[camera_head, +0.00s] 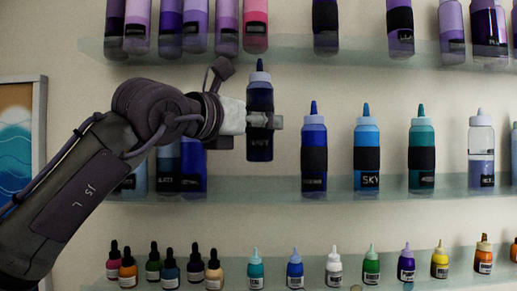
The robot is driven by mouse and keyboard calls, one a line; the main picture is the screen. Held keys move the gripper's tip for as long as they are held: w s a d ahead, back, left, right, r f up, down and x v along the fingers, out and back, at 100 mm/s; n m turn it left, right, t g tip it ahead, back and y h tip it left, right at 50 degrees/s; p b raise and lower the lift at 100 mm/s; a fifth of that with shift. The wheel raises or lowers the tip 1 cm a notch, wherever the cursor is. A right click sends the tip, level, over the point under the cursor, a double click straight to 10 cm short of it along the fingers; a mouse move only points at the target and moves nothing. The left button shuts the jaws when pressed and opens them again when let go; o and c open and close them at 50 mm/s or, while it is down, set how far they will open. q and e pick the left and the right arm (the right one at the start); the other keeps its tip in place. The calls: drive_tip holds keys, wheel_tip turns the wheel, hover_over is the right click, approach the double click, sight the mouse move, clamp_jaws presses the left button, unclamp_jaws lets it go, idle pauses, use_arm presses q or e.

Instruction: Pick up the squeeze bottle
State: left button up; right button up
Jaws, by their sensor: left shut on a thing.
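A dark navy squeeze bottle (260,145) with a pale nozzle cap and a black band is upright in the head view, left of centre. My left gripper (264,120) comes in from the left and is shut on this bottle around its upper body. The bottle's base appears above the level of the middle shelf (380,190), with its bottom higher than those of the neighbouring bottles. The fingers cover part of the bottle's band. My right gripper is not in view.
A blue bottle (314,135), a sky-blue bottle (366,135) and a teal bottle (421,135) stand to the right on the middle shelf. Several purple bottles stand on the top shelf (280,46). Small dropper and nozzle bottles line the bottom shelf. A framed picture (17,140) hangs at left.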

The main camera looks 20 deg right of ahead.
use_arm(q)
drive_tip(key=s+a+b, duration=0.2)
drive_tip(key=s+b, duration=0.1)
drive_tip(key=s, duration=0.5)
drive_tip(key=s+a+b, duration=0.3)
drive_tip(key=s+b, duration=0.1)
drive_tip(key=s, duration=0.5)
drive_tip(key=shift+w, duration=0.1)
drive_tip(key=o, duration=0.6)
drive_tip(key=shift+c, duration=0.4)
